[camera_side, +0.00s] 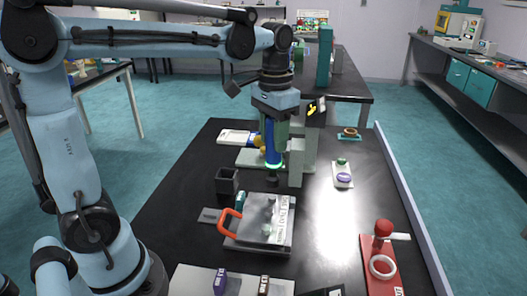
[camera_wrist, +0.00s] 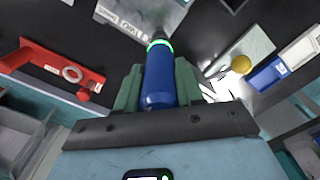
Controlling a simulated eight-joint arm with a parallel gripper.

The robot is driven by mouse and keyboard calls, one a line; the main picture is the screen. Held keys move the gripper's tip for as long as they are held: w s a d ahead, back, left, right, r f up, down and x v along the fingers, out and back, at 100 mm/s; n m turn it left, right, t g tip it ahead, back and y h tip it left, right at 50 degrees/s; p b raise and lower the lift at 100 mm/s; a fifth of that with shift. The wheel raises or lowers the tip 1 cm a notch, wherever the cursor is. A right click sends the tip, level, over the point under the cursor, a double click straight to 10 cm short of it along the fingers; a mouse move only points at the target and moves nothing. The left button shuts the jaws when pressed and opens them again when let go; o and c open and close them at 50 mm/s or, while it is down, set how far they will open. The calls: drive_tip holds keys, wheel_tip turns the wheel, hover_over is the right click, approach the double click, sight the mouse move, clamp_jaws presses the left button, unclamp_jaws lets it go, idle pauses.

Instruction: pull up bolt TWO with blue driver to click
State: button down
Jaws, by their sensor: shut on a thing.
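My gripper (camera_side: 274,138) is shut on the blue driver (camera_side: 269,148), which points down over the black table. In the wrist view the driver (camera_wrist: 159,82) stands between the two green fingers of my gripper (camera_wrist: 158,90). A green ring glows near the driver's lower end, with a dark tip beyond it. The tip is above the table, behind the grey plate unit (camera_side: 250,243) with the orange handle in the side view.
A dark open box (camera_side: 227,183) stands left of the driver. A red stand (camera_side: 382,265) with a white ring is at the front right. A small white tray (camera_side: 343,181) with a purple-and-white item lies to the right. A pale upright post (camera_side: 296,165) is close beside the driver.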

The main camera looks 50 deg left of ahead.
drive_tip(key=s+d+r, duration=0.2)
drive_tip(key=s+d, duration=0.1)
drive_tip(key=shift+s+d+r, duration=0.4)
drive_tip(key=shift+f, duration=3.9)
idle(1.6)
drive_tip(key=shift+r, duration=2.55)
